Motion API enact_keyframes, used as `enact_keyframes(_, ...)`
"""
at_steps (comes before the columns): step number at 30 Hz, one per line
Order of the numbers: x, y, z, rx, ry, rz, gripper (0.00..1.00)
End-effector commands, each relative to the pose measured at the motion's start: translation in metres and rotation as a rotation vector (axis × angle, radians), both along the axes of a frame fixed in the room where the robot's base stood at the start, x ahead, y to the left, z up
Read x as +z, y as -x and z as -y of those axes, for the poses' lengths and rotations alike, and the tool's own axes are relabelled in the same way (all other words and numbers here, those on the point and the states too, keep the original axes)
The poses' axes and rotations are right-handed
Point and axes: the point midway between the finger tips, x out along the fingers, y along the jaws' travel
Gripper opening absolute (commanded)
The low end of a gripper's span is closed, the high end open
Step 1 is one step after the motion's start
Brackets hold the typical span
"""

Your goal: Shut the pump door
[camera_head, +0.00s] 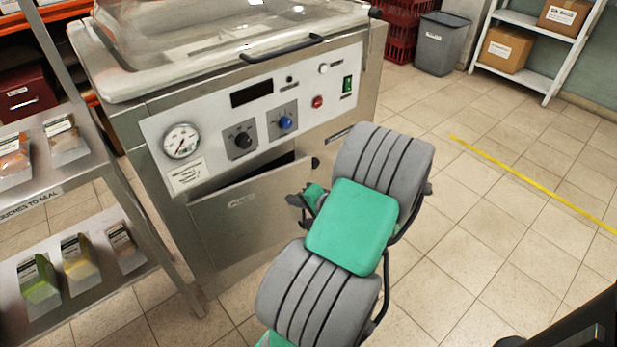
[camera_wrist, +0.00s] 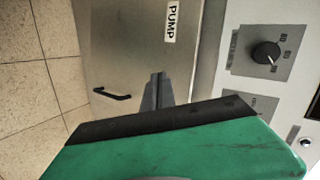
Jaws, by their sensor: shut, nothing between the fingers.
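The pump door (camera_head: 250,222) is a steel panel low on the front of the steel sealing machine (camera_head: 150,130). A dark gap shows along its upper edge, so it stands ajar. In the wrist view the door (camera_wrist: 125,45) carries a PUMP label (camera_wrist: 172,21) and a black bar handle (camera_wrist: 112,94). My gripper (camera_head: 300,205) is in front of the door's right part, its fingers partly hidden by my green wrist. In the wrist view the gripper (camera_wrist: 157,85) is shut and empty, over the door beside the handle. I cannot tell whether it touches the door.
The machine's control panel (camera_head: 220,125), with gauge and knobs, is above the door. A metal shelf (camera_head: 150,262) with pouches stands close on the left. Open tiled floor (camera_head: 500,225) lies right, with a yellow line. A grey bin (camera_head: 442,45) stands at the back.

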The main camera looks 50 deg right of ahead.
Motion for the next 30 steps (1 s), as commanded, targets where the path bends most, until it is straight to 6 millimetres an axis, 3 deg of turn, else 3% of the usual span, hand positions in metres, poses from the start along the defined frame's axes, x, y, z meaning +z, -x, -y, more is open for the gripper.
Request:
enact_keyframes(1, -0.005, 0.026, 0.027, -0.126, -0.042, 0.072, 0.0)
enact_keyframes(3, -0.005, 0.052, 0.053, -0.255, -0.079, 0.16, 0.0)
enact_keyframes(6, -0.003, 0.075, 0.073, -0.358, -0.1, 0.233, 0.0)
enact_keyframes(8, -0.003, 0.079, 0.078, -0.381, -0.105, 0.251, 0.0)
enact_keyframes(14, -0.012, 0.054, 0.086, -0.376, -0.104, 0.252, 0.0)
enact_keyframes(24, -0.035, -0.013, 0.112, -0.374, -0.102, 0.251, 0.0)
enact_keyframes(30, -0.032, -0.04, 0.125, -0.377, -0.1, 0.25, 0.0)
